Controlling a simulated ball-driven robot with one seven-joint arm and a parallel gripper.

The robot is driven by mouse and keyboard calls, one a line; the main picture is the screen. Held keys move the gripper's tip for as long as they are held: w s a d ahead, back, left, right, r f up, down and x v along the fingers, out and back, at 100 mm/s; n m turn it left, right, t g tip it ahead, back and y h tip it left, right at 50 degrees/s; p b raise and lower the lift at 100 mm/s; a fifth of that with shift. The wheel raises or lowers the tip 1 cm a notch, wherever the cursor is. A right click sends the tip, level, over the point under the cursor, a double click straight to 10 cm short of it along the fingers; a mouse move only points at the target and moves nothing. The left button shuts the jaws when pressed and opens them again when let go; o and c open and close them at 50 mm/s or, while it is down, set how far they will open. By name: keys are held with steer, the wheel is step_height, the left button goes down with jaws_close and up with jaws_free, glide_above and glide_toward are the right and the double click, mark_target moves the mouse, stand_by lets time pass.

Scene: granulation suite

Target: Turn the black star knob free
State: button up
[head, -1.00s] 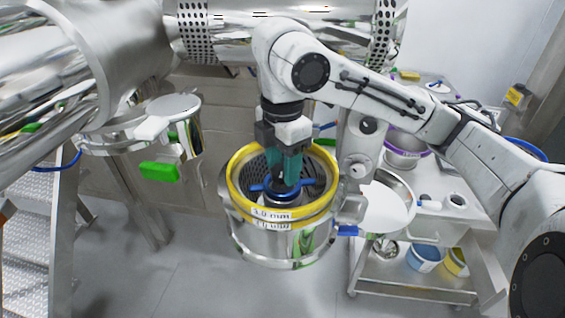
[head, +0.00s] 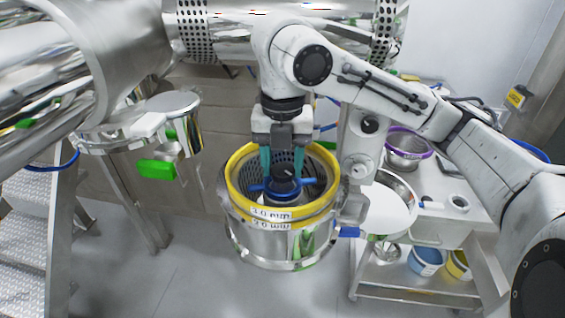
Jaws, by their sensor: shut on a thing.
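The black star knob (head: 286,174) sits on top of the blue impeller (head: 310,183) in the middle of the steel sieve vessel. The vessel has a yellow rim (head: 232,176) and a perforated inner wall, and stands at the picture's middle. My gripper (head: 283,169) points straight down into the vessel. Its two teal fingers stand at the left and right sides of the knob and are shut on it. The knob's lower part and the tips' exact contact are hard to make out.
A steel trolley (head: 420,290) with bowls and a blue tub (head: 424,261) stands at right. A white lid (head: 385,212) lies close to the vessel's right side. Metal steps (head: 35,225) are at left. The floor in front is clear.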

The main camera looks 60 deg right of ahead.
mark_target(283, 169)
steer(key=shift+n, duration=0.9)
steer(key=o, duration=1.1)
steer(key=shift+c, duration=0.2)
steer(key=shift+r, duration=0.1)
step_height(283, 169, up, 11)
steer(key=shift+b, duration=0.3)
steer(key=shift+f, duration=0.25)
